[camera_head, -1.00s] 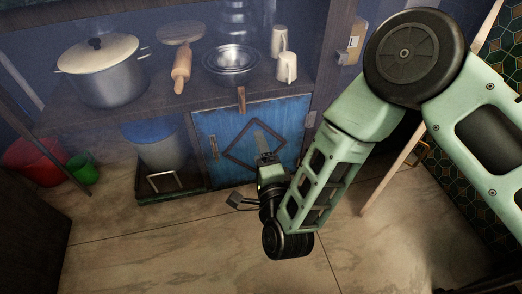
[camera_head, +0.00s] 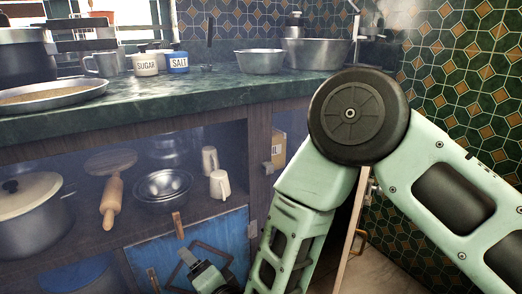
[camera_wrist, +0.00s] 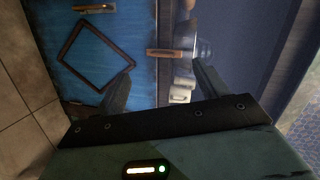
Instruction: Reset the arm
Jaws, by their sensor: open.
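My arm reaches down in front of the lower cabinet in the head view. My gripper (camera_head: 188,256) is at the bottom edge of that view, in front of the blue cabinet door (camera_head: 150,262). In the wrist view my gripper (camera_wrist: 163,82) has its two fingers spread wide apart, with nothing held between them. Beyond the fingers are the blue door (camera_wrist: 112,48) with its diamond frame, a wooden handle (camera_wrist: 165,53) and a pale mug (camera_wrist: 182,92). The distance from the fingertips to the door is hard to tell.
A green counter (camera_head: 210,92) spans the back, bearing a round tray (camera_head: 50,96), jars and bowls. The shelf below holds a lidded pot (camera_head: 30,215), a rolling pin (camera_head: 111,203) and metal bowls (camera_head: 162,188). An open door panel (camera_head: 352,230) stands right of my forearm.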

